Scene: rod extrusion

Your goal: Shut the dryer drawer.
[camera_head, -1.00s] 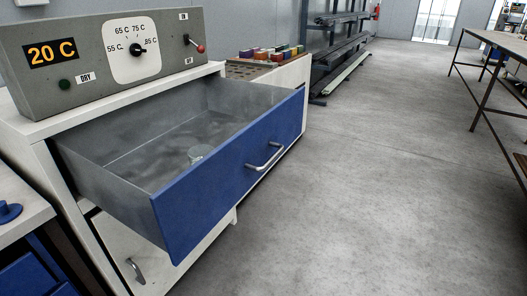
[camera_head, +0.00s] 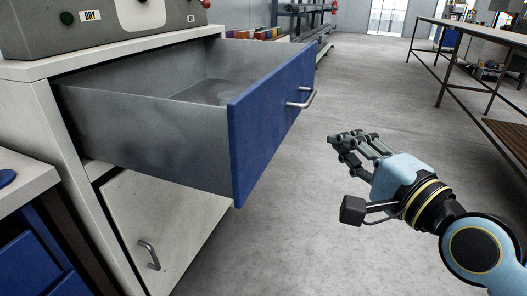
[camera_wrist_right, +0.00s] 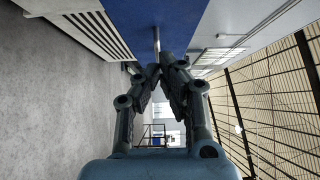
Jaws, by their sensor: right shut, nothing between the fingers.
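The dryer drawer (camera_head: 262,135) stands pulled far out of the white cabinet. It has a blue front with a silver bar handle (camera_head: 302,98) and grey metal walls. My left gripper is not in view.
The dryer control panel (camera_head: 100,22) sits on the cabinet top. A lower cabinet door (camera_head: 165,225) with a handle is under the drawer. A blue-drawered bench (camera_head: 25,265) is at the left. A worktable (camera_head: 470,35) stands at the back right. The floor between is clear.

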